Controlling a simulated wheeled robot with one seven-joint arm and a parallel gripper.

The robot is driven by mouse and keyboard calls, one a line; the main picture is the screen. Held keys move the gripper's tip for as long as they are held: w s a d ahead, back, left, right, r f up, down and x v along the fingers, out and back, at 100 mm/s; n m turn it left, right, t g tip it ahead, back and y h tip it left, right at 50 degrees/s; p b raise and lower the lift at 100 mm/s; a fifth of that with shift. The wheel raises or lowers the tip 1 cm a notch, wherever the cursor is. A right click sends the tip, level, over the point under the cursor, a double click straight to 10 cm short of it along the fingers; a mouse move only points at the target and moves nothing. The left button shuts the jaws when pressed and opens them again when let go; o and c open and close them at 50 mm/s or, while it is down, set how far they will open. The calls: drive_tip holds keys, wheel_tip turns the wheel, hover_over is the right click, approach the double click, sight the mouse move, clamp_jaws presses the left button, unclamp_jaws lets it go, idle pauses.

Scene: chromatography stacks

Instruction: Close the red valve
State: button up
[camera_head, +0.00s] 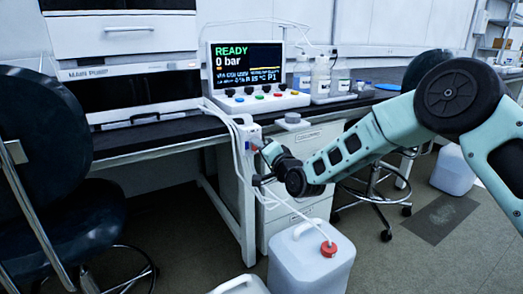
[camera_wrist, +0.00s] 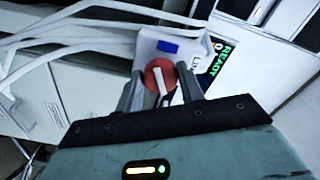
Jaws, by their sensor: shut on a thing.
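The red valve (camera_wrist: 158,70) is a round red knob with a white bar or pointer on it, on a white box (camera_wrist: 150,42) with a blue mark. In the wrist view my gripper (camera_wrist: 161,90) has one finger on each side of the knob and is shut on it. In the head view my gripper (camera_head: 264,152) reaches in from the right to the white box (camera_head: 246,132) at the bench's front edge. There the knob is mostly hidden by the gripper. The panel (camera_head: 248,72) on the bench reads READY and 0 bar.
White tubes (camera_head: 222,112) run from the bench past the box. A white jug (camera_head: 300,262) with a red cap stands on the floor below my arm. Dark chairs stand at left and behind my arm. Bottles (camera_head: 320,76) stand on the bench beside the panel.

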drive_tip(key=m, duration=0.5)
drive_tip(key=shift+m, duration=0.3)
idle(0.4)
drive_tip(key=o, duration=1)
drive_tip(key=p+v, duration=0.3)
drive_tip(key=v, duration=1.4)
drive_tip(key=shift+s+d, duration=0.15)
drive_tip(key=shift+d, duration=0.05)
